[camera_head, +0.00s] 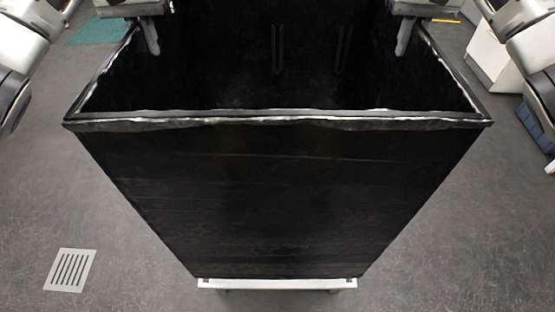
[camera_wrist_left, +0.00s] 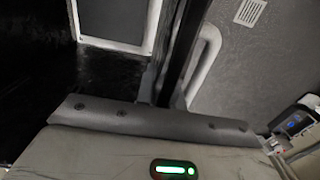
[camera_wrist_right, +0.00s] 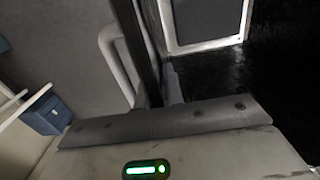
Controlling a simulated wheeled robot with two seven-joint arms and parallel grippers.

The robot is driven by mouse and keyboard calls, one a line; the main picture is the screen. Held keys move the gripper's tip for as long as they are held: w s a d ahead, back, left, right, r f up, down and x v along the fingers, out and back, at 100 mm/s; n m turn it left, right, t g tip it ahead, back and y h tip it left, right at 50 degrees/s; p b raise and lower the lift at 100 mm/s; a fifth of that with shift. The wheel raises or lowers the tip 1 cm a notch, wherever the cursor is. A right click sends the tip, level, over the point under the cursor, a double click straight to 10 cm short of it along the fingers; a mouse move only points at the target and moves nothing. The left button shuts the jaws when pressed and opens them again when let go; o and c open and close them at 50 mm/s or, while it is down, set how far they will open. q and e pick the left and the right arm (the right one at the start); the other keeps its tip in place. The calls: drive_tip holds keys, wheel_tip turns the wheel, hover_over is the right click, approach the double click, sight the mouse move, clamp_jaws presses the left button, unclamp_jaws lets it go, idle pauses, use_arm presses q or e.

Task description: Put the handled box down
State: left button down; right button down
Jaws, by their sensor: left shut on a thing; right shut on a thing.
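The handled box (camera_head: 255,190) is large, black and open at the top, and it fills the middle of the head view. My left gripper (camera_head: 151,38) is shut on its left side wall near the rim. My right gripper (camera_head: 405,38) is shut on the opposite wall. In the left wrist view, the fingers (camera_wrist_left: 165,92) straddle the thin wall beside a pale handle (camera_wrist_left: 206,62). In the right wrist view, the fingers (camera_wrist_right: 157,88) do the same beside another pale handle (camera_wrist_right: 116,58). The rim looks roughly level. Its underside is hidden, so I cannot tell whether it touches anything below.
A floor drain grate (camera_head: 70,270) lies at the lower left. A white cabinet (camera_head: 495,52) and a blue container (camera_head: 538,122) stand at the right. A teal mat (camera_head: 98,32) lies at the far left. Grey floor shows clear on both sides of the box.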

sight(157, 74)
use_arm(q)
drive_tip(key=shift+f, duration=0.1)
use_arm(e)
drive_tip(key=shift+f, duration=0.1)
idle(0.4)
